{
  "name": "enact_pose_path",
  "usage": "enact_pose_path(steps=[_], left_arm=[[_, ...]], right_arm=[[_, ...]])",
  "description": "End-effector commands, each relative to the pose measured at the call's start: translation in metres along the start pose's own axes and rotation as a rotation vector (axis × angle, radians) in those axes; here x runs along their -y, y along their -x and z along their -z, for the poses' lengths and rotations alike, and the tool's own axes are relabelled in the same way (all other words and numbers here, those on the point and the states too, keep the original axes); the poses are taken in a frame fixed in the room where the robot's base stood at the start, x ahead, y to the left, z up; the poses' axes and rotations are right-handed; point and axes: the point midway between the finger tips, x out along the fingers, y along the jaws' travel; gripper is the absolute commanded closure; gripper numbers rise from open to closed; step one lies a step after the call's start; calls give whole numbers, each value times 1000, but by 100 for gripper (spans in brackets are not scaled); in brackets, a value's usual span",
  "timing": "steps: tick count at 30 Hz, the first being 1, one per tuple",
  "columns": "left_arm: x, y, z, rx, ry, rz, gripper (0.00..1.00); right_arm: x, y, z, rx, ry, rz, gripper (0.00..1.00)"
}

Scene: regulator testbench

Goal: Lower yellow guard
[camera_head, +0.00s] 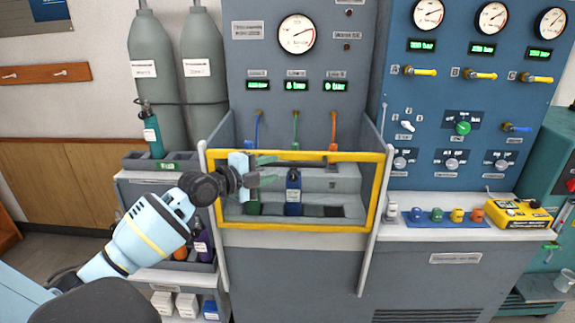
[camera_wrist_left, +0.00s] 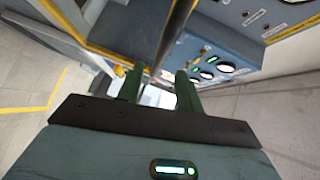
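The yellow guard (camera_head: 290,228) is a rectangular frame across the front of the middle bench's bay, between two pale side posts. Its top bar runs just below the gauge panel and its bottom bar along the bay's front edge. My left gripper (camera_head: 268,170) is at the guard's upper left, near the top bar; I cannot tell if it touches. In the left wrist view its two green fingers (camera_wrist_left: 158,90) stand apart, with a dark bar showing between them and a yellow bar (camera_wrist_left: 75,30) beyond to the left. My right gripper is not in view.
Inside the bay stand a blue bottle (camera_head: 293,190) and a green one, beside dark slots. A side shelf (camera_head: 150,185) with bottles stands left. Colored regulators on a blue mat (camera_head: 432,222) and a yellow device (camera_head: 518,215) lie on the right counter.

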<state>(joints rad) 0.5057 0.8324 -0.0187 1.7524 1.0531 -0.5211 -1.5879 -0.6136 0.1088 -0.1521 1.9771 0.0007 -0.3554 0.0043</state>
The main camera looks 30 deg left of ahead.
Motion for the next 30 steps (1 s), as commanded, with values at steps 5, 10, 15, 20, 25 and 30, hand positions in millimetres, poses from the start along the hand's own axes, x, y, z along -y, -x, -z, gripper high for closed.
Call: enact_pose_path(steps=[5,10,15,20,25,30], left_arm=[[3,-25,1,-1,5,4,64],[2,-47,1,-1,3,2,64],[1,-60,1,-2,2,1,64],[0,-65,1,-2,0,-1,64],[0,-65,1,-2,0,-1,64],[0,-65,1,-1,0,-1,80]], right_arm=[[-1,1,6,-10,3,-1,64],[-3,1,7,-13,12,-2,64],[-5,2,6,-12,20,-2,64],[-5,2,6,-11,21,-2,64],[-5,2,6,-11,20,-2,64],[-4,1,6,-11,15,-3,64]])
